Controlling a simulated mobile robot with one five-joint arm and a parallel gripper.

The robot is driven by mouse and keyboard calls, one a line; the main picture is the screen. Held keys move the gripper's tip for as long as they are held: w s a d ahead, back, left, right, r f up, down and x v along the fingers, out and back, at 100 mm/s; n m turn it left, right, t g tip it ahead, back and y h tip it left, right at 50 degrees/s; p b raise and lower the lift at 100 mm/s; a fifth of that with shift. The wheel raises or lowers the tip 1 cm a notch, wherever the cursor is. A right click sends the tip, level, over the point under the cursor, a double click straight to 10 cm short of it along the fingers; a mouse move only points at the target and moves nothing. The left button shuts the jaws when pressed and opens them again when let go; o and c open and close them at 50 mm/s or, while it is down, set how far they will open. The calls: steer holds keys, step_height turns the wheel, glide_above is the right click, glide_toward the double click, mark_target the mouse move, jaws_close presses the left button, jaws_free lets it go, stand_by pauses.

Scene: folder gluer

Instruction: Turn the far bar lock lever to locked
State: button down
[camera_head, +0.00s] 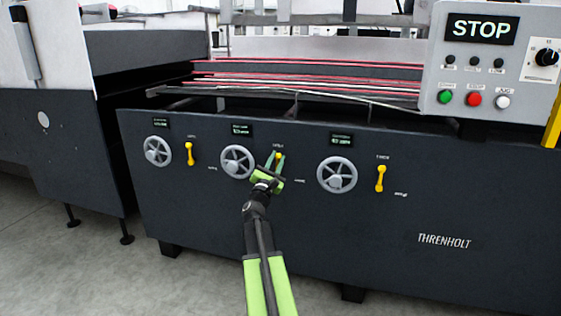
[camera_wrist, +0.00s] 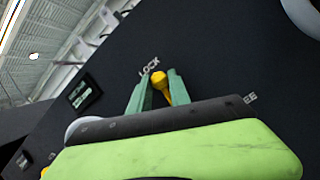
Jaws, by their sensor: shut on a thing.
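A yellow lock lever (camera_head: 277,155) on the dark machine front, between the middle and right handwheels, is held between the green fingers of my gripper (camera_head: 279,157). In the wrist view, the lever's round yellow knob (camera_wrist: 158,78) shows between the fingertips of my gripper (camera_wrist: 157,84), close to the word LOCK. The label partly seen as "EE" is off to the right there. The lever's lower part is hidden behind my gripper. The frames do not tell which lever is the far bar one.
Two other yellow levers, one at left (camera_head: 189,153) and one at right (camera_head: 380,179), stand upright. Grey handwheels flank my gripper, the middle one (camera_head: 238,162) close on its left and the right one (camera_head: 337,174). A control box (camera_head: 440,98) with STOP display is above right.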

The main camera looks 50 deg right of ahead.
steer(key=shift+w+a+n+t, duration=0.25)
steer(key=shift+w+n+t, duration=0.15)
steer(key=shift+n, duration=0.4)
steer(key=shift+w+a+y, duration=0.1)
steer(key=shift+w+y, duration=0.05)
steer(key=shift+y, duration=0.15)
steer(key=c, duration=1.2)
jaws_free()
steer(key=shift+f, duration=0.1)
